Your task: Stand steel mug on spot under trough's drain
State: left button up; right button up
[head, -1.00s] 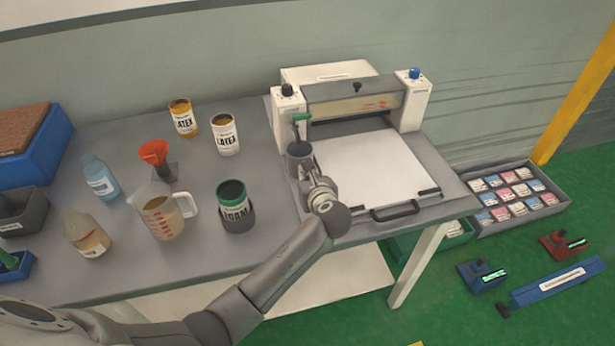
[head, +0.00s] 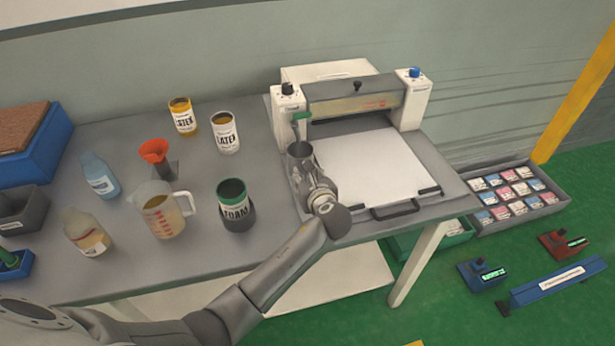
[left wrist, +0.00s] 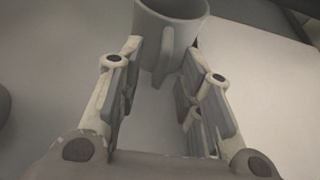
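The steel mug (head: 300,154) stands upright, as far as I can tell, at the left side of the white-bedded machine, below the green-handled drain valve (head: 301,116). The trough (head: 352,98) spans the machine between two white posts. My left gripper (head: 308,178) is just in front of the mug. In the left wrist view, the mug (left wrist: 172,8) has its handle towards me, between the spread fingertips (left wrist: 163,62), with gaps on both sides. The left gripper looks open. The spot under the mug is hidden by the mug and gripper. My right gripper is out of view.
A foam can (head: 233,205), a measuring jug (head: 160,212), two latex cans (head: 225,133), a red funnel (head: 154,150) and bottles (head: 98,174) stand left on the grey table (head: 120,270). The machine's white bed (head: 370,165) is clear. A front handle (head: 394,211) sticks out.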

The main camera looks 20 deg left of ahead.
pick_arm(q)
jog(key=v, duration=1.2)
jog(key=shift+f, duration=0.1)
